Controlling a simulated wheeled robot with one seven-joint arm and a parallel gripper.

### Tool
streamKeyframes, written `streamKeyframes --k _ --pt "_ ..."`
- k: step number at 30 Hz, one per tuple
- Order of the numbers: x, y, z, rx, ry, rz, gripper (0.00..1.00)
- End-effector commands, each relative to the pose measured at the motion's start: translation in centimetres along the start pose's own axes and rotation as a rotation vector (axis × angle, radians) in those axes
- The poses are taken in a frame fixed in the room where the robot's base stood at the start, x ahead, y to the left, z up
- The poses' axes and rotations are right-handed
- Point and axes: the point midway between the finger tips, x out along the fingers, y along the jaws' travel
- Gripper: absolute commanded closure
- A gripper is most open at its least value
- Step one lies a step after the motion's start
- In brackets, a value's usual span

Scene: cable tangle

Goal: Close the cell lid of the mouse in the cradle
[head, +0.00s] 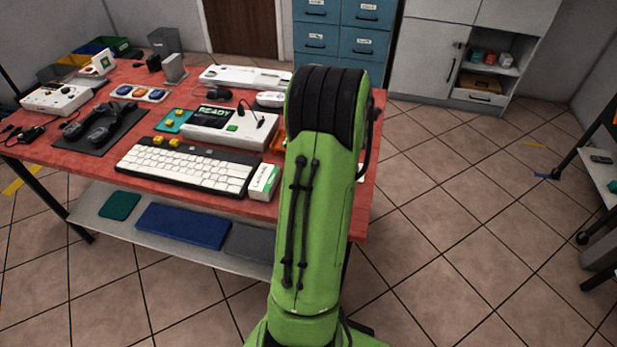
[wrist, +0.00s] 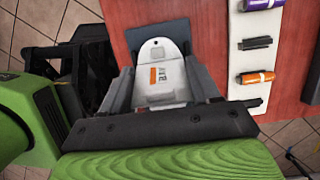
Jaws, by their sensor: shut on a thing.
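In the wrist view the white mouse (wrist: 160,52) sits in a grey cradle (wrist: 178,29) on the red table. The mouse carries a label with an orange mark on its upper face. My gripper (wrist: 160,70) is over the cradle, its two grey fingers on the left and right sides of the mouse, shut on it. The cell lid's edges do not show clearly, so I cannot tell whether it is open or flush. In the head view my green arm hides the gripper and the cradle.
A white strip (wrist: 242,60) with a purple cell (wrist: 262,4) and an orange cell (wrist: 257,77) lies right of the cradle. The head view shows a keyboard (head: 188,167), a device reading READY (head: 225,128) and a small box (head: 263,182) left of my arm.

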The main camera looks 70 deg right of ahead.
Motion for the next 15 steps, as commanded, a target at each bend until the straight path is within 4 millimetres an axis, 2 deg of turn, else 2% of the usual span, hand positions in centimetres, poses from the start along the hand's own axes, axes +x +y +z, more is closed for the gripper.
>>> streamKeyframes --k 3,15 --pt "-0.5 0.0 -0.6 0.009 -0.112 0.003 0.69" --pt "0.1 0.0 -1.9 0.008 -0.493 0.002 0.7"
